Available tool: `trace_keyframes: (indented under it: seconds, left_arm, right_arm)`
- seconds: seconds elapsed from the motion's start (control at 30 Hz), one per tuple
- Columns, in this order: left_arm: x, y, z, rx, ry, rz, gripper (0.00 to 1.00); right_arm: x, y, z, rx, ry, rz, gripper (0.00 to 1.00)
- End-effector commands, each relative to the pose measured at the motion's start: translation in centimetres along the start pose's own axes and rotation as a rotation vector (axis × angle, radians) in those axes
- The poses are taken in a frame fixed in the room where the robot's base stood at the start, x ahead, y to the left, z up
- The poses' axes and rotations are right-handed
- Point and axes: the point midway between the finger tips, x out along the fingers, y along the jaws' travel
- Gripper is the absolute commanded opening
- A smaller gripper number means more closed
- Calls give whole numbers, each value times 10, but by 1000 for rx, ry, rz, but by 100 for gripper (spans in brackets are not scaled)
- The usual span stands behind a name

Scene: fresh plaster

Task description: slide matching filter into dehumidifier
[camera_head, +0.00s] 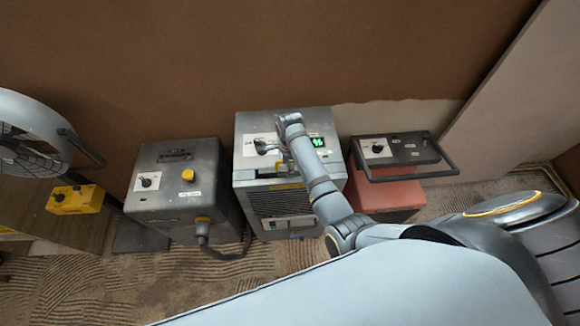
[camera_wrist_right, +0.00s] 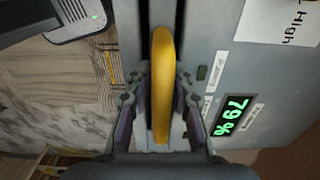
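The dehumidifier (camera_head: 243,185) is a grey box with a front grille, standing against the brown wall. Its green display (camera_wrist_right: 232,116) reads 79 %. My right gripper (camera_head: 264,147) is over its top, pointing down. In the right wrist view, the fingers of my right gripper (camera_wrist_right: 162,78) lie on both sides of a long yellow strip (camera_wrist_right: 162,55) and seem to touch it. The strip, seemingly the filter's edge, lines up with a dark slot in the top. How deep the filter sits is hidden. My left gripper is not in view.
A grey box with a yellow knob (camera_head: 203,192) and a hose stands left of the dehumidifier. A red box (camera_head: 390,195) under a dark panel with a bar handle (camera_head: 398,150) stands right. A large fan (camera_head: 30,135) and a yellow box (camera_head: 75,199) are at far left.

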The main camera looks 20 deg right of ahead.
Motion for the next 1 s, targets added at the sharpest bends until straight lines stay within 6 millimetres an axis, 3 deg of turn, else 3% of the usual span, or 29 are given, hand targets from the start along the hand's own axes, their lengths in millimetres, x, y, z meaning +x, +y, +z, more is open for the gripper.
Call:
trace_keyframes:
  seconds: [0.13,0.63,0.77,1.0]
  left_arm:
    - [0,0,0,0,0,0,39]
    - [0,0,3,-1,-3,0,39]
    - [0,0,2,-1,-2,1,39]
    - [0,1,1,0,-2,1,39]
  right_arm:
    - [2,2,-1,0,2,5,46]
    - [-1,1,0,0,2,3,46]
    - [-21,0,0,0,0,0,46]
    - [-81,0,0,1,-2,-3,46]
